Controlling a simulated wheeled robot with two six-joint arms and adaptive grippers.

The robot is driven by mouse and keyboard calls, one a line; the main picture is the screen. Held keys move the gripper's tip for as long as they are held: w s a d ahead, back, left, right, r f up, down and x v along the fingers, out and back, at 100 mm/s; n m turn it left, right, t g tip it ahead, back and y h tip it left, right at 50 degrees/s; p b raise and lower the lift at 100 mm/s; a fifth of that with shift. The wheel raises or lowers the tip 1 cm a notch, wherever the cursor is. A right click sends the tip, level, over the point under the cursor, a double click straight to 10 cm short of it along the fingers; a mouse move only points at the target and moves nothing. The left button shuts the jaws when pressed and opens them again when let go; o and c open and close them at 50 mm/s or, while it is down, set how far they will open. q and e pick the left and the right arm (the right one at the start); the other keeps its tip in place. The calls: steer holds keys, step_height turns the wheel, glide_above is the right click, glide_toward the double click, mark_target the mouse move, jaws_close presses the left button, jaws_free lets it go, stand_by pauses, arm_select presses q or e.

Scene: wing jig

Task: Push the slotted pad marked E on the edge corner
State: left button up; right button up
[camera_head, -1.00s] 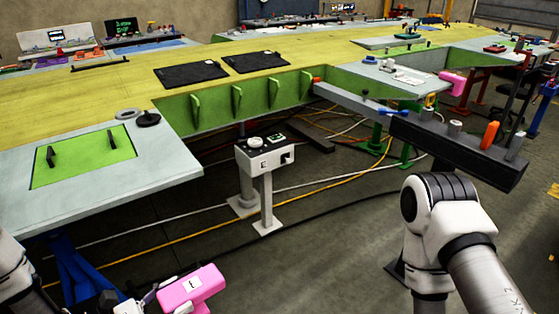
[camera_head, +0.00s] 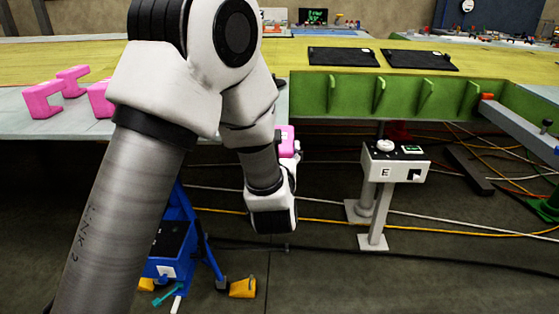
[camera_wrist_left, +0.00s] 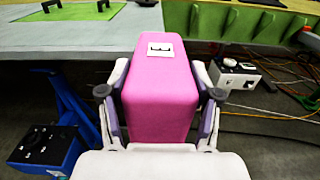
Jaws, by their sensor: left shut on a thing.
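My left gripper (camera_wrist_left: 160,108) is shut on a pink slotted pad (camera_wrist_left: 160,85), one finger on each side. The pad bears a small white label with a dark mark that looks like an E seen turned. In the head view only a bit of the pad (camera_head: 287,140) shows past my left arm, near the front edge of the grey panel. The grey panel (camera_wrist_left: 60,58) lies beyond and left of the pad in the wrist view. I cannot tell whether pad and edge touch. The pad's slot is hidden. My right gripper is out of view.
Several pink slotted pads (camera_head: 42,98) sit on the grey surface at left. A white box marked E (camera_head: 395,165) stands on a post at right. A blue cart (camera_head: 170,255) stands below the panel. Cables cross the floor.

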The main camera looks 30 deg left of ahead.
arm_select(q)
steer(key=shift+a+r, duration=0.1)
steer(key=shift+r, duration=0.05)
steer(key=shift+w+a+p, duration=0.15)
steer(key=shift+w+p, duration=0.1)
steer(key=shift+p, duration=0.1)
steer(key=p+x, duration=0.2)
steer(key=x, duration=0.1)
steer(key=shift+w+a, duration=0.25)
steer(key=shift+a, duration=0.15)
steer(key=shift+x, duration=0.75)
steer(key=shift+b, duration=0.4)
